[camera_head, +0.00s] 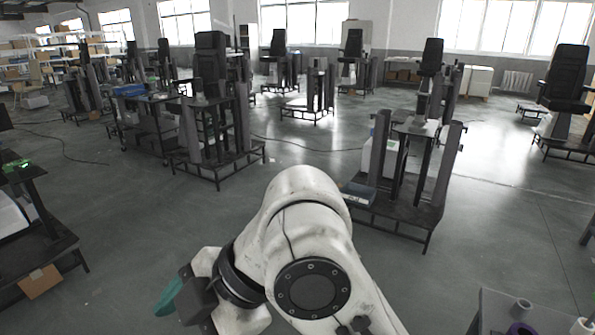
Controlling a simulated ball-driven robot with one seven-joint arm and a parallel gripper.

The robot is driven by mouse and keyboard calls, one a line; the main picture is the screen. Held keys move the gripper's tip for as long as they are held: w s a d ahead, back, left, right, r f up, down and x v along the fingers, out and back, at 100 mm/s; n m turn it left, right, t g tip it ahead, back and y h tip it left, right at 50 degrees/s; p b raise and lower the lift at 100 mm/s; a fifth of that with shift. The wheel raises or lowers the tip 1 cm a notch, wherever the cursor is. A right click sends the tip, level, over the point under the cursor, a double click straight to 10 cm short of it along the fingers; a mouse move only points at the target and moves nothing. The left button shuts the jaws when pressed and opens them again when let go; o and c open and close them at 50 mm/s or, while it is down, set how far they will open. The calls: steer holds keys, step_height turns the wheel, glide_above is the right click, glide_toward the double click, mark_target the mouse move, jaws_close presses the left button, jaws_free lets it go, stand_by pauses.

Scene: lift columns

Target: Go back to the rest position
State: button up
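My white arm (305,235) rises from the bottom centre and bends down to the left. My gripper (180,298) is at the arm's end, low on the left, with a dark body and a teal-green part at its tip. I cannot tell whether the green part is a finger or a thing held. The fingers are not clear, so open or shut does not show. The gripper is over the grey floor and appears apart from the stands.
A lift-column stand (395,205) is right of my arm, and another (215,150) is behind on the left. A dark bench (35,235) is at the left edge. A grey table (497,305) with small round parts is at the lower right. Floor (130,210) between them is clear.

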steer(key=w+d+f+m+t+h, duration=0.3)
steer(key=d+f+m+t, duration=0.5)
steer(key=d+f+m, duration=1.4)
steer(key=s+d+f+m+g+h, duration=0.1)
steer(key=s+d+f+m+h, duration=0.2)
steer(key=s+d, duration=0.45)
steer(key=s+d+f+m+g+h, duration=0.15)
steer(key=s+d+f, duration=0.3)
steer(key=d, duration=0.55)
steer(key=s+f+g, duration=0.2)
steer(key=s+f, duration=0.2)
steer(key=s, duration=0.5)
steer(key=shift+s+d+f+g+h, duration=0.2)
steer(key=shift+d+f+g+h, duration=0.15)
steer(key=shift+h, duration=0.1)
